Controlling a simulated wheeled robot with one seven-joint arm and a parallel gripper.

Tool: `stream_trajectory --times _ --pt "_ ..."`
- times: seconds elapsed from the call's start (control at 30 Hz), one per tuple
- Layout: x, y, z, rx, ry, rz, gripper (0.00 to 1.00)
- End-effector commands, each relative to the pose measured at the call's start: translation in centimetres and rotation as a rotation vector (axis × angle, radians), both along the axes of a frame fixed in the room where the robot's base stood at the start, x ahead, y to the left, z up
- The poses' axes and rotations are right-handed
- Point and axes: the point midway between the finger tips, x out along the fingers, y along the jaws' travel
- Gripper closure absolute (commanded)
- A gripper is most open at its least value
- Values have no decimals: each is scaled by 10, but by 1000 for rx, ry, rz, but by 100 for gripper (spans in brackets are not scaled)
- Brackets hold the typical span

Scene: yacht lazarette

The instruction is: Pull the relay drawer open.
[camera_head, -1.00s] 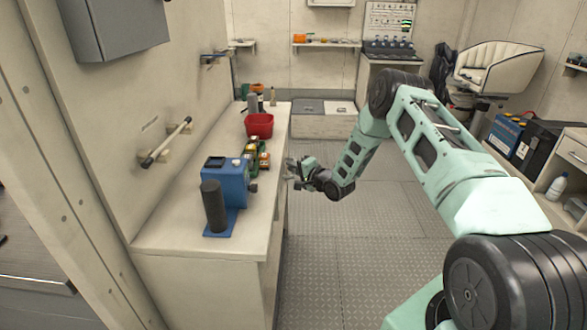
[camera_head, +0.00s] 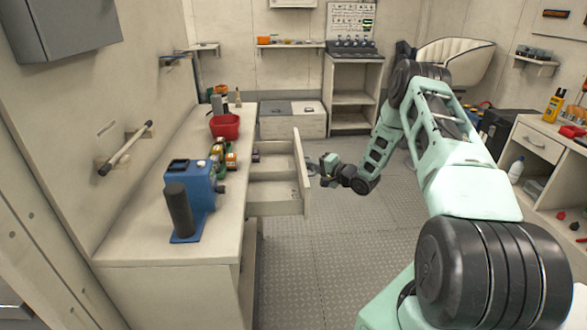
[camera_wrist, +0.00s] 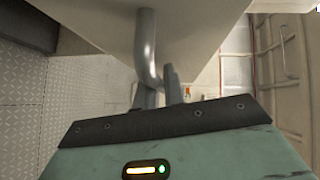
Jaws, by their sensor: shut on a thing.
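The relay drawer (camera_head: 277,207) is pulled well out from the side of the white bench, with its divided inside showing in the head view. A small dark item lies in its far compartment. In the wrist view, a grey bar handle (camera_wrist: 146,45) stands out from the drawer's pale front (camera_wrist: 90,25). My gripper (camera_head: 316,172) is at the outer side of the drawer front. In the wrist view its fingers (camera_wrist: 160,92) are closed around the handle's end. The exact contact is partly hidden by the gripper body.
The white bench (camera_head: 150,240) carries a blue machine (camera_head: 200,190) with a black cylinder, a red bin (camera_head: 225,133) and several small parts. The grey plated floor (camera_head: 330,260) right of the drawer is clear. A shelf unit (camera_head: 535,180) stands at the right.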

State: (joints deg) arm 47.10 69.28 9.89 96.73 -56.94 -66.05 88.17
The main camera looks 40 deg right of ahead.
Motion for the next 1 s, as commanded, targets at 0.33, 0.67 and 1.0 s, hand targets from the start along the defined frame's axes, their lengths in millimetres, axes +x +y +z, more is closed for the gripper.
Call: stream_trajectory --times 0.33,0.67,1.0 --pt "-21 -30 -1 1 1 2 100" --pt "-23 -33 -1 1 2 2 100" --pt "-23 -33 -1 1 1 1 80"
